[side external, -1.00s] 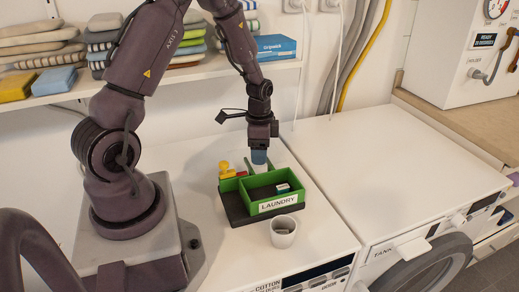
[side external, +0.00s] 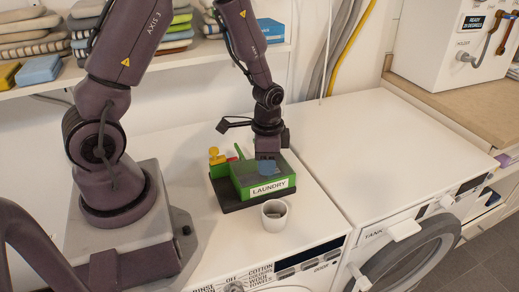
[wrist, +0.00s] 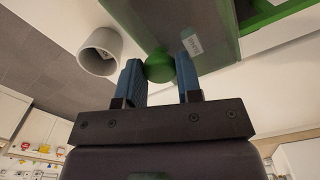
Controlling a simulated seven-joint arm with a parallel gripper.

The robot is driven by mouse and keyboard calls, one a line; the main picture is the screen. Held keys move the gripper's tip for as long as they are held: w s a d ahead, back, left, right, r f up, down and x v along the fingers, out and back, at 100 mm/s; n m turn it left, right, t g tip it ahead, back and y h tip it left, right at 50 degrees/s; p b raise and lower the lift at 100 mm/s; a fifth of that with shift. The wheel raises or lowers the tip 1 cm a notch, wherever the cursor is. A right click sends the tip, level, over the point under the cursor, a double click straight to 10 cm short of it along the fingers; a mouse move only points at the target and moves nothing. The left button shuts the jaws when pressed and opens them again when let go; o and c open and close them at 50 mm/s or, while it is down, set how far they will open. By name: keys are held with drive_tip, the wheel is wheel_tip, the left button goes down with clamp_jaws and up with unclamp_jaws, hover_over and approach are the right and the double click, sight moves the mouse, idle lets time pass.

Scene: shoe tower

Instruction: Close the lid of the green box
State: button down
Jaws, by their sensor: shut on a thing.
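The green box (side external: 284,184) with the LAUNDRY label stands on a dark base on the white machine top. Its lid (side external: 248,172), a greyish see-through panel, lies over the top of the box, down or nearly so; I cannot tell whether it touches the rim all round. My gripper (side external: 267,166) is low over the lid, partly hiding it. In the wrist view, my gripper's blue fingers (wrist: 160,82) stand either side of a round green knob (wrist: 159,67) at the edge of the lid (wrist: 178,25) and hold it.
A white cup (side external: 274,213) stands just in front of the box, and shows in the wrist view (wrist: 100,52). A yellow piece (side external: 214,156) sits at the box's back left. The machine top (side external: 350,140) at the right is clear.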

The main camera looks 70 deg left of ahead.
drive_tip(key=c, duration=0.8)
unclamp_jaws()
drive_tip(key=shift+a, duration=0.1)
wheel_tip(320, 180, up, 13)
drive_tip(key=s+d+r+n+t, duration=0.1)
drive_tip(key=s+d+r+t, duration=0.1)
drive_tip(key=s+r, duration=0.1)
drive_tip(key=s+d+r+n+t, duration=0.1)
drive_tip(key=s+d+r+n, duration=0.1)
drive_tip(key=s+r, duration=0.2)
drive_tip(key=s+d+r+n+t, duration=0.1)
drive_tip(key=s+d+r+t, duration=0.1)
drive_tip(key=r, duration=0.4)
drive_tip(key=shift+s+d+n+t, duration=0.15)
drive_tip(key=shift+s+d, duration=0.15)
drive_tip(key=shift+s, duration=0.3)
drive_tip(key=shift+s+d+n+t, duration=0.15)
drive_tip(key=shift+s+d, duration=0.15)
drive_tip(key=shift+s, duration=0.3)
